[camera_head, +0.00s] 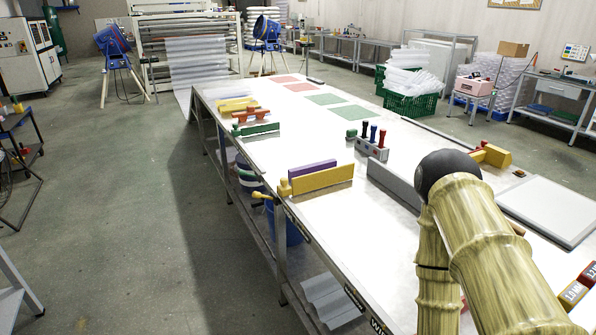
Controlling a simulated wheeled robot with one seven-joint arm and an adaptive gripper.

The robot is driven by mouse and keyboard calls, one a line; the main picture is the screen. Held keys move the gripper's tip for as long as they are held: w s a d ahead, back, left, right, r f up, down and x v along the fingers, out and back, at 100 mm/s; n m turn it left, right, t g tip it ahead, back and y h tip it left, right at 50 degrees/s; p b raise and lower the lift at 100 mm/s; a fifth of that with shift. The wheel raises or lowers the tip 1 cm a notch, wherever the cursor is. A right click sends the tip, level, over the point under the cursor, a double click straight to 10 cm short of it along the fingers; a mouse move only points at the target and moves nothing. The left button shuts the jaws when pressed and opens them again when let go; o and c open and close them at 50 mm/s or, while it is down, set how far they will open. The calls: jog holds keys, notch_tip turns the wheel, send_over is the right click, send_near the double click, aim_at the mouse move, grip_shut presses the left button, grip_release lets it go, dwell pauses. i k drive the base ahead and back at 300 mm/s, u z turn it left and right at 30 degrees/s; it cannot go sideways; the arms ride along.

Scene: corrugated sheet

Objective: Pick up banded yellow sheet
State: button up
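I cannot pick out a yellow sheet with clear bands. My arm, with a bamboo-like surface, fills the lower right and hides part of the table. My gripper does not show in this view.
Red and green squares (324,99) lie flat on the far table. A grey block with coloured handles (371,148) stands mid-table. A grey upright strip (394,188) and a white board (548,210) are nearer. Open floor (110,200) lies left of the table.

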aim_at(235, 104)
jog(key=z, duration=0.05)
jog(key=k, duration=0.4)
jog(key=u, duration=1)
jog(key=i, duration=1.55)
jog(key=u, duration=0.75)
jog(key=i, duration=1.75)
jog(key=z, duration=0.5)
jog(key=i, duration=1.6)
jog(key=z, duration=0.85)
